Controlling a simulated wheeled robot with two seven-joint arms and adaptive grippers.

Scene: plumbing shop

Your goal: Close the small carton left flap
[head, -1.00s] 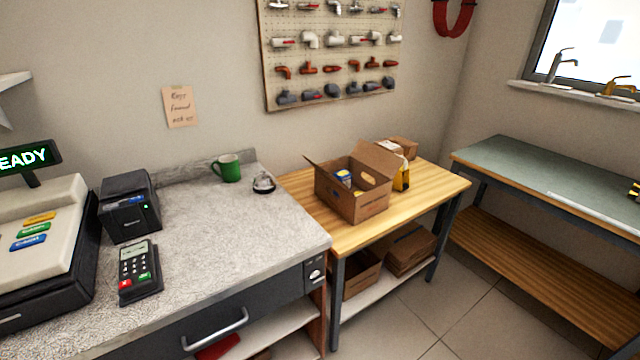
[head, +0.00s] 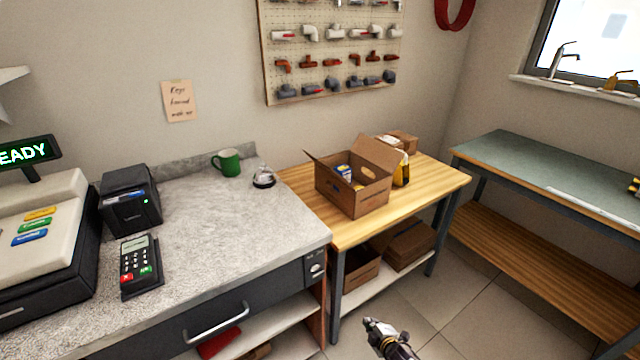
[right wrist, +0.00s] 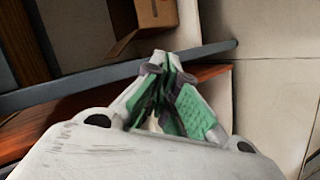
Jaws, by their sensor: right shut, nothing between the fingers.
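The small carton (head: 350,196) is an open brown cardboard box on the wooden table, with a blue and white item (head: 343,171) inside. Its left flap (head: 321,166) stands out, tilted up to the left. Its back right flap (head: 377,153) stands raised. My right gripper (head: 371,323) is low at the bottom of the head view, in front of and below the table, well apart from the carton. In the right wrist view its green-padded fingers (right wrist: 167,62) are together and empty. My left gripper is not in view.
The wooden table (head: 432,183) also holds a yellow bottle (head: 402,170) and smaller boxes behind the carton. Cartons (head: 409,247) lie on its lower shelf. The counter at left has a bell (head: 263,178), a green mug (head: 228,162) and a card terminal (head: 140,264). Floor in front is clear.

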